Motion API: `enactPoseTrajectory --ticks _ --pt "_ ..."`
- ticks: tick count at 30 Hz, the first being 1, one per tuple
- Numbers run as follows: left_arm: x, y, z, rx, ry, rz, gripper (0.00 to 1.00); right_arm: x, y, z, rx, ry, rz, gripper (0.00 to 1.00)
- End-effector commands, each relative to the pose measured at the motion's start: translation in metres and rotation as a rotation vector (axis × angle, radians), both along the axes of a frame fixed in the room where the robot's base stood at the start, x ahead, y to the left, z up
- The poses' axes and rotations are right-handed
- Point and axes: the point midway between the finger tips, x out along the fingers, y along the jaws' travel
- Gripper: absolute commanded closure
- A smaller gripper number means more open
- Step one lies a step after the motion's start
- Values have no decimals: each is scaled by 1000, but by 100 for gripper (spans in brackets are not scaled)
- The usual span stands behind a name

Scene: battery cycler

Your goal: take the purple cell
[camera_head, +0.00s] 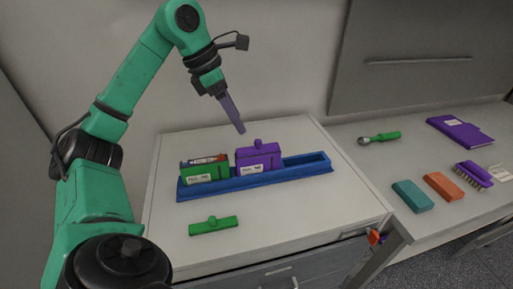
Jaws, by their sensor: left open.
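The purple cell (258,161) stands upright in the blue tray (291,173), with a white label on its front and a small knob on top. A green cell (204,171) stands to its left in the same tray. My left gripper (239,129) is open and points down, just above and a little left of the purple cell's top. It looks empty, and I see its fingers nearly edge-on. I cannot tell the exact gap between them and the cell. My right gripper is not in view.
A green lid-like piece (213,225) lies on the cabinet top in front of the tray. The right counter holds a green-handled tool (379,138), a purple folder (459,132), a brush (473,174), a teal block (412,196) and an orange block (443,186). The tray's right end is empty.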

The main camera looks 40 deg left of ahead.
Motion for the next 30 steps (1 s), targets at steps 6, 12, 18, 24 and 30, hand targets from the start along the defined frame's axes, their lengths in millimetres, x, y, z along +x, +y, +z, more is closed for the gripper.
enactPoseTrajectory --ticks 6,12,18,24,30 --pt "13 -10 -50 5 9 -4 30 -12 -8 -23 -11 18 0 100" --pt "26 -19 -83 3 6 -3 30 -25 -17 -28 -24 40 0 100" --pt "39 -23 -109 -2 7 -1 30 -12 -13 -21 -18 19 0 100" --pt "47 -28 -132 0 4 -1 30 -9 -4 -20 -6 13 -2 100" --pt "47 -27 -133 0 2 0 45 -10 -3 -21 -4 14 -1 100"
